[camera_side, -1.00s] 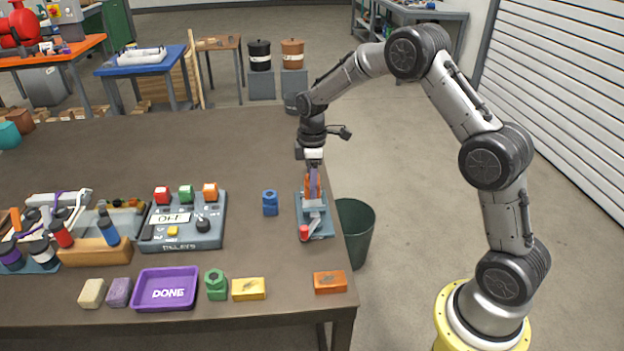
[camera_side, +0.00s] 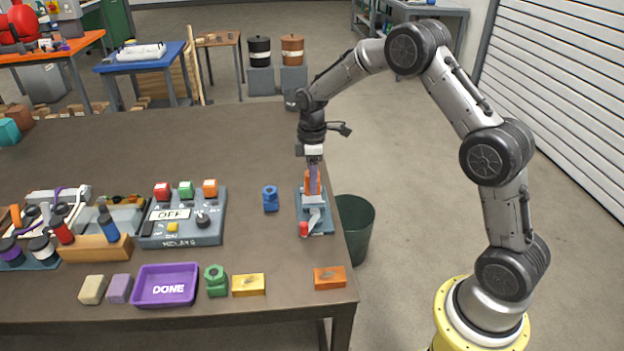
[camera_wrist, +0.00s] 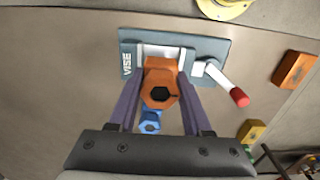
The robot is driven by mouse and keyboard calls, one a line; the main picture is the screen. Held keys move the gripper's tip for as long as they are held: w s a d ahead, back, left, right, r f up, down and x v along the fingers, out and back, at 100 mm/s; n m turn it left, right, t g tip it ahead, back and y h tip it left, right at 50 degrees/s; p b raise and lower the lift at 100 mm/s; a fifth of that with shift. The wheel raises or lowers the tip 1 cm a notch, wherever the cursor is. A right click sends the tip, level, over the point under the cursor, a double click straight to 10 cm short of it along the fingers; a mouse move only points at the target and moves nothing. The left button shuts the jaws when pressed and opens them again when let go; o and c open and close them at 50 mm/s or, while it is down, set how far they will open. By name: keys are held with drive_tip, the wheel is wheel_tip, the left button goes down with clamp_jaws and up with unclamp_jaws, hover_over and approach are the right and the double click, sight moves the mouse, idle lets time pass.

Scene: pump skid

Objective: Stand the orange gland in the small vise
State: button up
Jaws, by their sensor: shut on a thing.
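The orange gland (camera_wrist: 158,88), with a hexagonal head and a dark hole, is between the two purple fingers of my gripper (camera_wrist: 160,105). My gripper is shut on it. The small vise (camera_wrist: 215,48) is grey-blue, labelled VISE, with a red-tipped handle. In the side view, my gripper (camera_side: 313,180) points straight down over the vise (camera_side: 316,222), and the orange gland (camera_side: 308,178) looks upright at the jaws. The fingers partly hide the gland. Its lower end is hidden, so I cannot tell how deep it sits or whether it touches the vise.
A blue gland (camera_side: 270,199) stands left of the vise. An orange block (camera_side: 330,278), a yellow block (camera_side: 248,285), a green gland (camera_side: 215,281) and a purple DONE tray (camera_side: 166,286) line the front. A relay box (camera_side: 184,232) is further left. The table's right edge is close.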

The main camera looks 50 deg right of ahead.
drive_tip(key=shift+f, duration=1.15)
drive_tip(key=o, duration=1.1)
drive_tip(key=shift+c, duration=0.2)
drive_tip(key=shift+o, duration=1)
drive_tip(key=shift+f, duration=0.1)
